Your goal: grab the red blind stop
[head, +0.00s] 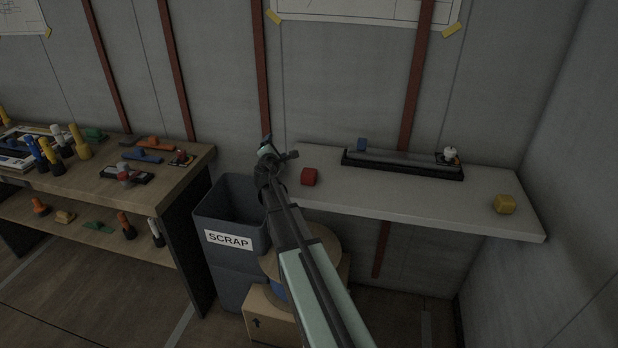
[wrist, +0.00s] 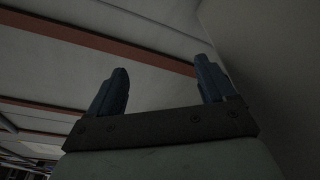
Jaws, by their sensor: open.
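The red blind stop (head: 309,177) is a small red block on the left end of the pale shelf (head: 410,206), close to its front edge. My gripper (head: 265,143) is up and to the left of it in the head view, apart from it, at the far end of my arm. In the wrist view my gripper (wrist: 160,80) shows two dark blue fingers spread wide with nothing between them. The wrist view shows only wall and rust-red ribs beyond the fingers, no red block. In the head view the fingers are small and hard to make out.
A blue block (head: 361,144) and a black tray (head: 400,169) with a whitish knob (head: 450,154) are at the shelf's back. A yellow block (head: 505,204) sits at its right end. A SCRAP bin (head: 228,240) stands left, beside a cluttered wooden bench (head: 185,168).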

